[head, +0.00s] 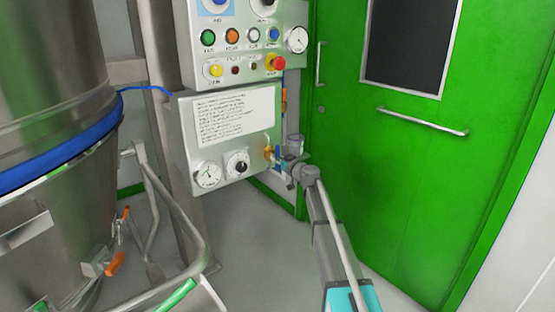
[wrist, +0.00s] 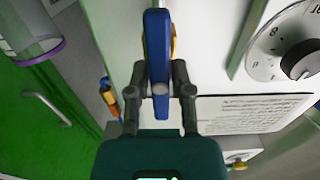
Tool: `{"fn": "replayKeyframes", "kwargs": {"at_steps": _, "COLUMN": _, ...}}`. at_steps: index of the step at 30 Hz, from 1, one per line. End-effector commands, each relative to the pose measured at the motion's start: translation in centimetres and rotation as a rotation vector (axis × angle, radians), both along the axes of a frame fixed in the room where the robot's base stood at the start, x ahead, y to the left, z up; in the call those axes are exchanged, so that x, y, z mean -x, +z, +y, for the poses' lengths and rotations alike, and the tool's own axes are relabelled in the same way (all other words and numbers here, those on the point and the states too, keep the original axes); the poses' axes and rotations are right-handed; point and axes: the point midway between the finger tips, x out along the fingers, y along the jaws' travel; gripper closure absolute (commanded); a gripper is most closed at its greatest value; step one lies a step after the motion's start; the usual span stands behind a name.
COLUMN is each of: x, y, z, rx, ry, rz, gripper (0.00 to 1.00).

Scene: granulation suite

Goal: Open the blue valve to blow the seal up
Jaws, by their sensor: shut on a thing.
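The blue valve handle (wrist: 157,40) is a long flat lever that runs up the middle of the wrist view, with a yellow part behind it. My gripper (wrist: 160,88) has one finger on each side of the lever and is shut on it. In the head view my gripper (head: 290,166) is at the lower right edge of the lower panel box (head: 225,178), by a brass fitting (head: 268,153); the lever is mostly hidden there. The blue seal (head: 62,160) is a band around the steel vessel (head: 50,60), with a thin blue hose (head: 145,90) leading to the panels.
A pressure gauge (head: 207,174) and black knob (head: 238,163) sit on the lower box. The upper button panel (head: 245,45) carries a red emergency stop (head: 277,63). A green door (head: 400,180) stands right. A steel tube frame (head: 180,215) is at lower left.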

Motion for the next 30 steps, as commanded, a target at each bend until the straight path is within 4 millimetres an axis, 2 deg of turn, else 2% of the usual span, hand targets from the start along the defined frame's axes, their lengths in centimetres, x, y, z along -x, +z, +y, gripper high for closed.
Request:
{"fn": "replayKeyframes", "kwargs": {"at_steps": 1, "x": 0.0, "y": 0.0, "z": -0.1, "rx": 0.001, "ry": -0.002, "rz": 0.0, "gripper": 1.0}}
{"fn": "replayKeyframes", "kwargs": {"at_steps": 2, "x": 0.0, "y": 0.0, "z": -0.1, "rx": 0.001, "ry": -0.002, "rz": 0.0, "gripper": 0.7}}
{"fn": "replayKeyframes", "kwargs": {"at_steps": 7, "x": 0.0, "y": 0.0, "z": -0.1, "rx": 0.001, "ry": -0.002, "rz": 0.001, "gripper": 0.38}}
{"fn": "replayKeyframes", "kwargs": {"at_steps": 22, "x": 0.3, "y": 0.0, "z": -0.2, "rx": -0.001, "ry": -0.001, "rz": 0.001, "gripper": 0.37}}
{"fn": "replayKeyframes", "kwargs": {"at_steps": 30, "x": 2.5, "y": 0.0, "z": -1.6, "rx": -0.001, "ry": -0.002, "rz": 0.001, "gripper": 0.37}}
